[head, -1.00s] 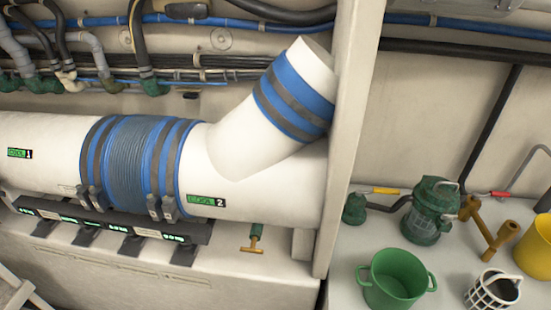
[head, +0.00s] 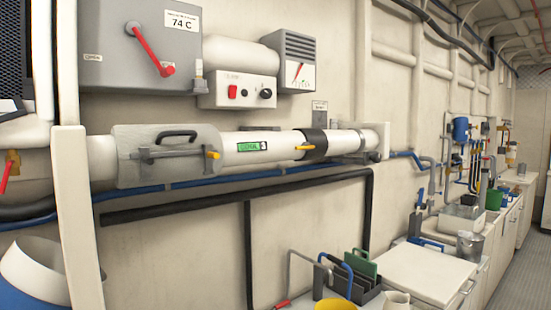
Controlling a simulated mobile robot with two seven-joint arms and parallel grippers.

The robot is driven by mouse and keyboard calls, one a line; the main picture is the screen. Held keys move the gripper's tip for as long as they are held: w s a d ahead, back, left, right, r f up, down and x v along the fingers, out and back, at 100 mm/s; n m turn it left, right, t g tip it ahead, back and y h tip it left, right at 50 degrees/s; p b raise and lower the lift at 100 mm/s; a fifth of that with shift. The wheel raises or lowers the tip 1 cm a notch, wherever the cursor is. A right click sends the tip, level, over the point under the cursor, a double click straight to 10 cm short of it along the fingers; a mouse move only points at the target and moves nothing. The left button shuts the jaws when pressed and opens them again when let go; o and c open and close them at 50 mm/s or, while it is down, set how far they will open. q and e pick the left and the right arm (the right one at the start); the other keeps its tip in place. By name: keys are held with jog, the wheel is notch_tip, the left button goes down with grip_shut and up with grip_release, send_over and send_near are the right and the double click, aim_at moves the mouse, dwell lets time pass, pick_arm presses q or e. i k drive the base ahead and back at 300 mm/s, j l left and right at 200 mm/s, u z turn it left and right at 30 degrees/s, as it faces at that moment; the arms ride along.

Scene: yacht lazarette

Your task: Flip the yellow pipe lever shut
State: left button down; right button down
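A second yellow piece (head: 213,155) sits at the right end of a grey bar on the pipe's grey cover. I cannot tell whether it is a lever too. Neither of my grippers shows in the head view.
A grey box with a red lever (head: 150,50) and a switch box (head: 238,90) hang above the pipe. A white post (head: 75,215) stands at the left. Below right are a white counter (head: 425,272) and a yellow bucket (head: 335,304). The floor (head: 520,240) is clear at far right.

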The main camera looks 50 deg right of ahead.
aim_at(302, 147)
jog(key=z, duration=1.85)
jog(key=l+z, duration=0.4)
jog(key=l, duration=0.15)
